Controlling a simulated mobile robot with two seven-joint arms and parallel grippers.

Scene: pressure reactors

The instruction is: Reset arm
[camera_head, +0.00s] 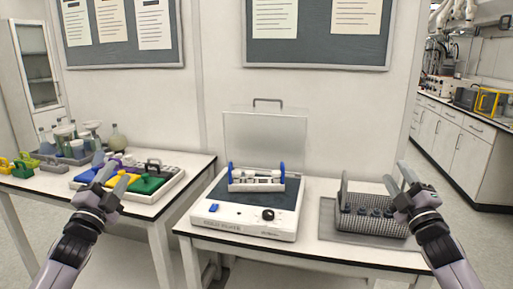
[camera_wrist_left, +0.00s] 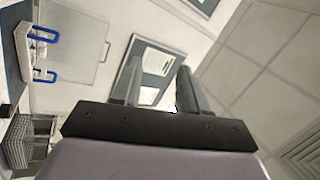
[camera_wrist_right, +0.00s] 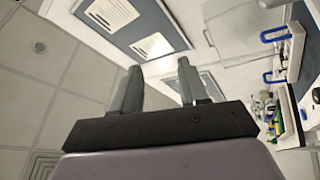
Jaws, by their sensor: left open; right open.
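My left gripper (camera_head: 112,180) is open and empty, raised in front of the left table. In the left wrist view its two fingers (camera_wrist_left: 155,88) stand apart with nothing between them. My right gripper (camera_head: 400,182) is open and empty, in front of the grey wire rack on the right table. In the right wrist view its fingers (camera_wrist_right: 160,88) are also apart with only wall and boards beyond. Both arms come up from the lower corners of the head view.
A white device (camera_head: 243,221) with an open clear lid (camera_head: 265,135) holds a blue-ended rack (camera_head: 256,179). A wire rack (camera_head: 365,221) on a grey tray stands to its right. A tray with coloured blocks (camera_head: 148,185) and several bottles (camera_head: 75,145) stand on the left table.

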